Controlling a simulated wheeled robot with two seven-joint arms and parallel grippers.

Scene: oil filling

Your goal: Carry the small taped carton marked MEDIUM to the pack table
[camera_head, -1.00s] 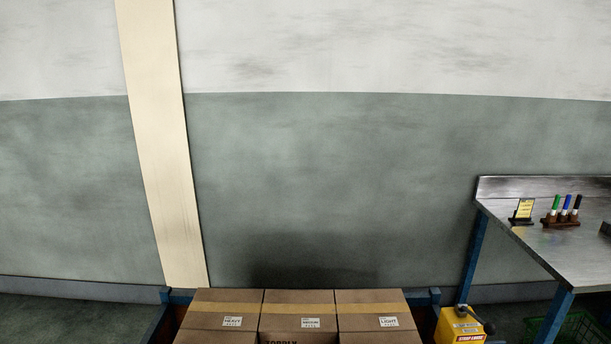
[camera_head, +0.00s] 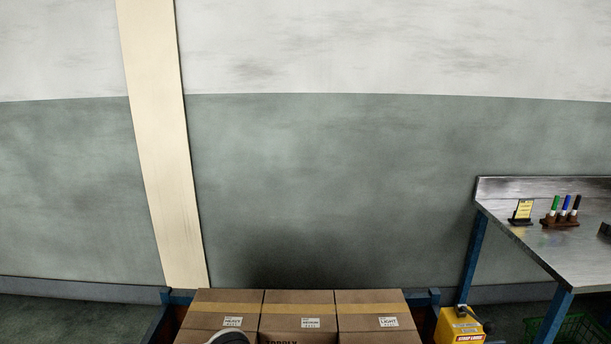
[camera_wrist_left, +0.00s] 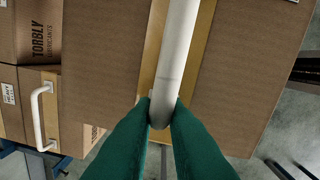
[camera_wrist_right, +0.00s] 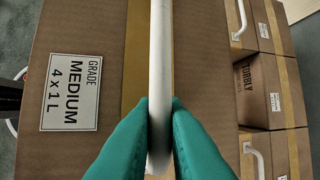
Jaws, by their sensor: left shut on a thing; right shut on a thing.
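In the right wrist view a brown carton (camera_wrist_right: 90,45) with a tape strip bears a white label reading GRADE MEDIUM 4 x 1 L. My right gripper (camera_wrist_right: 160,125) has its green fingers shut on a white bar handle (camera_wrist_right: 161,60) of this carton. In the left wrist view my left gripper (camera_wrist_left: 163,118) is shut on a white handle (camera_wrist_left: 178,50) against a taped brown carton face (camera_wrist_left: 105,60). That this is the same carton is likely, but no single view shows both hands. A steel-topped table (camera_head: 575,258) with blue legs stands at the right in the head view.
Taped cartons labelled HEAVY (camera_head: 225,308), MEDIUM (camera_head: 297,308) and LIGHT (camera_head: 370,308) stand side by side at the bottom. A yellow box (camera_head: 458,328) sits right of them. The table bears a small yellow sign (camera_head: 522,210) and several markers (camera_head: 565,208).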

